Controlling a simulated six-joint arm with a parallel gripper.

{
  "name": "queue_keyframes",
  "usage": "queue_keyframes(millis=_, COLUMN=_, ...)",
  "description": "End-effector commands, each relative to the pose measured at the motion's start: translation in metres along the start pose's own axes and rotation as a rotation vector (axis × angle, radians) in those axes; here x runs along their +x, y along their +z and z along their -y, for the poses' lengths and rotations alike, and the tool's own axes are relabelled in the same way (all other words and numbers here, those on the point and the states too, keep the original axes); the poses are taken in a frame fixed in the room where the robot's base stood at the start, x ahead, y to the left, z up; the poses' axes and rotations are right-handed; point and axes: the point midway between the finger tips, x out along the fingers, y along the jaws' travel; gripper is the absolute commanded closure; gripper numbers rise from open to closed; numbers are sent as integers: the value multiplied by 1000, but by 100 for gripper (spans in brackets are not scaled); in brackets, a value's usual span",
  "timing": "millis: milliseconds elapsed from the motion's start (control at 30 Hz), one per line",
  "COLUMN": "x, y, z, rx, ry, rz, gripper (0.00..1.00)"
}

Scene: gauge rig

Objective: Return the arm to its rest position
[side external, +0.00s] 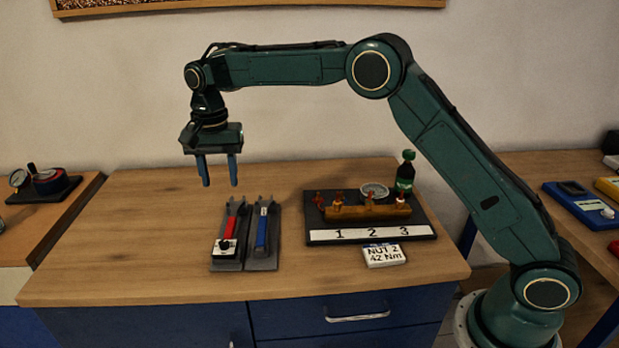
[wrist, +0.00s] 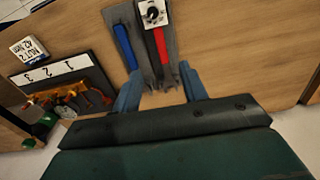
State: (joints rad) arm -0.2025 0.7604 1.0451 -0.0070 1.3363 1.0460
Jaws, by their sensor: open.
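My gripper (side external: 220,170) hangs from the raised, bent arm above the left part of the wooden bench, fingers down. Its two blue fingers are apart with nothing between them, and they also show in the wrist view (wrist: 160,92). Below the gripper, a red-handled tool (side external: 230,226) and a blue-handled tool (side external: 262,228) lie side by side in dark cradles (side external: 262,264), apart from the fingers. In the wrist view the red handle (wrist: 160,44) and the blue handle (wrist: 125,45) lie beyond the fingertips.
A dark board (side external: 428,226) with numbers 1, 2, 3 carries a brass manifold (side external: 368,211) and a round gauge (side external: 374,190). A dark green bottle (side external: 404,176) stands behind. A card (side external: 383,255) reads "NUT 2 42 Nm". The bench's left side (side external: 130,240) is clear.

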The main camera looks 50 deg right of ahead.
Motion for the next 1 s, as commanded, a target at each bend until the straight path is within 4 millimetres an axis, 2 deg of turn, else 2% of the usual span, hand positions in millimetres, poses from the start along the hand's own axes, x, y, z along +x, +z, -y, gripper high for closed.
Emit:
queue_keyframes(millis=567, x=-5, y=0, z=-3, rx=-6, ry=-4, rz=-2, gripper=57)
queue_keyframes(millis=767, x=-25, y=2, z=-17, rx=-44, ry=-25, rz=-16, gripper=57)
queue_keyframes(millis=1000, x=-65, y=11, z=-55, rx=-132, ry=-67, rz=-48, gripper=57)
